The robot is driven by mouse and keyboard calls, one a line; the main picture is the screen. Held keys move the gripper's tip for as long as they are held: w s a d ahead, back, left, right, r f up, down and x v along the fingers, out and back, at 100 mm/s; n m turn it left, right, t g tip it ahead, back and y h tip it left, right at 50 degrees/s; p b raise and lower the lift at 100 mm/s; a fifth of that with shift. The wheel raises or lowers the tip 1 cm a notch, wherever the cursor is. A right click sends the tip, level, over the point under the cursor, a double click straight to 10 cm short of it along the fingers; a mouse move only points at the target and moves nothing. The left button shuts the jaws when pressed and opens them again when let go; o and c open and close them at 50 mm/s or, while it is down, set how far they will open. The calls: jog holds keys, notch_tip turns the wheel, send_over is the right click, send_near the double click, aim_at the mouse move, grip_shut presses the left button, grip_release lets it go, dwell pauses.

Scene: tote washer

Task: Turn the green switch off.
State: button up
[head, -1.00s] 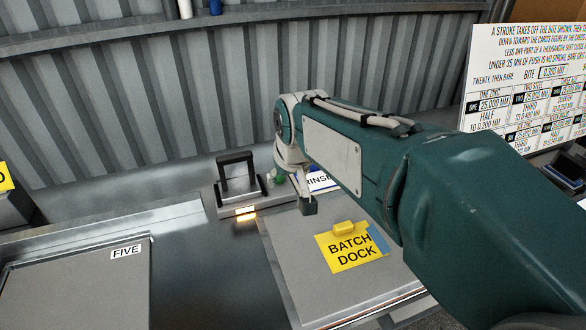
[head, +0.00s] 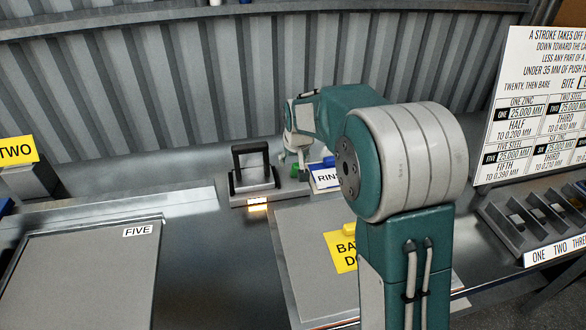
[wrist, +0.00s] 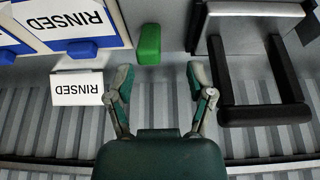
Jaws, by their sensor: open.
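The green switch (wrist: 149,44) is a small green block in the wrist view, just beyond my fingertips and left of the middle between them. In the head view the green switch (head: 295,171) is a small patch, partly hidden by my gripper. My gripper (wrist: 159,78) is open, with its two fingers spread and nothing between them. In the head view my gripper (head: 302,160) hangs close to the switch. I cannot tell whether it touches it, or how the switch is set.
A black handle (wrist: 265,113) stands right of my fingers; the same handle (head: 252,168) is left of the switch in the head view. A RINSED label (wrist: 78,88) and blue tabs (wrist: 75,48) lie left of my fingers. A corrugated wall (head: 150,90) stands behind.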

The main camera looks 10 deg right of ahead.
aim_at(297, 164)
jog(key=f, duration=0.1)
jog(key=w+d+f, duration=0.1)
jog(key=f, duration=0.1)
jog(key=w+d+f, duration=0.1)
jog(key=f, duration=0.1)
jog(key=shift+a, duration=0.6)
grip_shut()
jog(key=shift+d, duration=0.25)
